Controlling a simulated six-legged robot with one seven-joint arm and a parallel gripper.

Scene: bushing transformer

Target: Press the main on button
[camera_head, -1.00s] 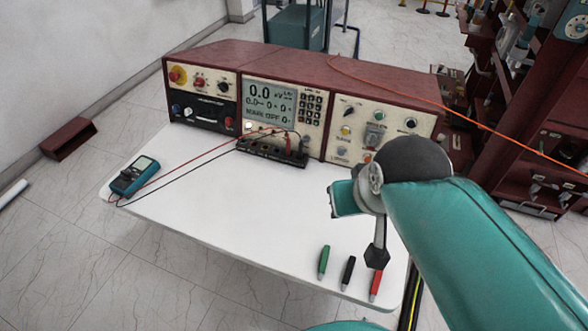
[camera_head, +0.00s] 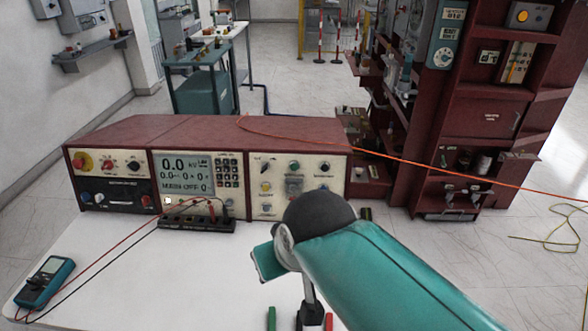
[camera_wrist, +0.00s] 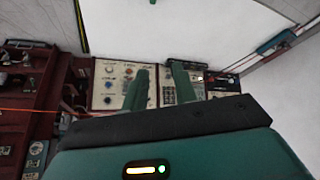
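The maroon control console (camera_head: 205,137) stands at the back of the white table in the head view. Its right panel (camera_head: 283,208) carries several knobs and buttons, including a green one (camera_head: 294,165) and a yellow one (camera_head: 265,187). The labels are too small to tell which is the main on button. The middle panel has a lit display (camera_head: 187,174). The wrist view shows the console upside down, with the right panel (camera_wrist: 112,84) left of my fingers. My gripper (camera_wrist: 160,72) is open, its two green fingers apart with nothing between them. Fingers and panel look apart.
A black terminal block (camera_head: 197,222) with leads sits before the console. A teal multimeter (camera_head: 44,282) lies at the table's left. Green (camera_head: 271,318) and red (camera_head: 329,322) pieces lie near the front. An orange cable (camera_head: 440,168) runs right towards maroon cabinets (camera_head: 490,110).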

